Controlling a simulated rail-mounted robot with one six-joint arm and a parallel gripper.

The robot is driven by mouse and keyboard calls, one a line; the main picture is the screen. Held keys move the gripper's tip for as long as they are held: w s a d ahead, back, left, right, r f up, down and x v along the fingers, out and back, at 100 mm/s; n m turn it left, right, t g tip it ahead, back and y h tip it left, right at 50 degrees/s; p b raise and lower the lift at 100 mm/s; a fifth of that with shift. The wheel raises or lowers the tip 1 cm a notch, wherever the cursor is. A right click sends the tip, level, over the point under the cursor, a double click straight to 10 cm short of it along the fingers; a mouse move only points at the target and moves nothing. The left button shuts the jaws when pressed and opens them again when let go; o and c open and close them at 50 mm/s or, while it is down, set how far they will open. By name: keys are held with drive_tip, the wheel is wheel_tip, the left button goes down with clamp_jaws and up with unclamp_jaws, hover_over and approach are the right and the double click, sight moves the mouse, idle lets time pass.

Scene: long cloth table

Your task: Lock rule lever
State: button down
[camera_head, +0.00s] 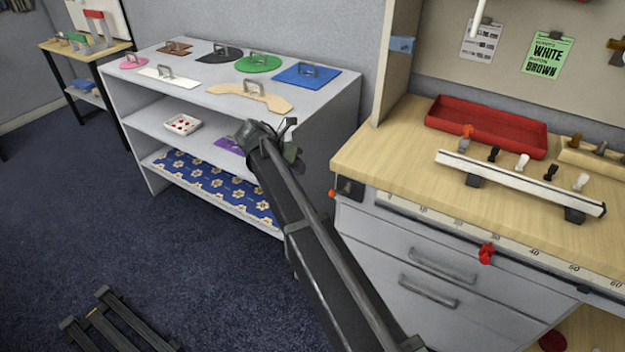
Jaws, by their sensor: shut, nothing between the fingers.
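A white rule with printed numbers (530,257) runs along the front edge of the wooden workbench. A red clamp-like piece (486,254) hangs on the rule, above the drawers; it may be the lever, and whether it is locked cannot be told. My gripper (291,150) is at the far end of my dark arm, in front of the grey shelf unit, well left of the rule and apart from it. It is shut and empty. Its fingertips are small and partly hidden by my arm.
The workbench top (400,150) holds a red tray (487,126) and a pale rail (520,184) with several small pegs. The grey shelf unit (330,100) carries flat handled shapes. Drawers (430,274) sit below the rule.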

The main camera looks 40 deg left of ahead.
sight(340, 191)
drive_tip(key=b+x, duration=0.9)
drive_tip(key=x, duration=0.4)
drive_tip(key=shift+a+f, duration=0.1)
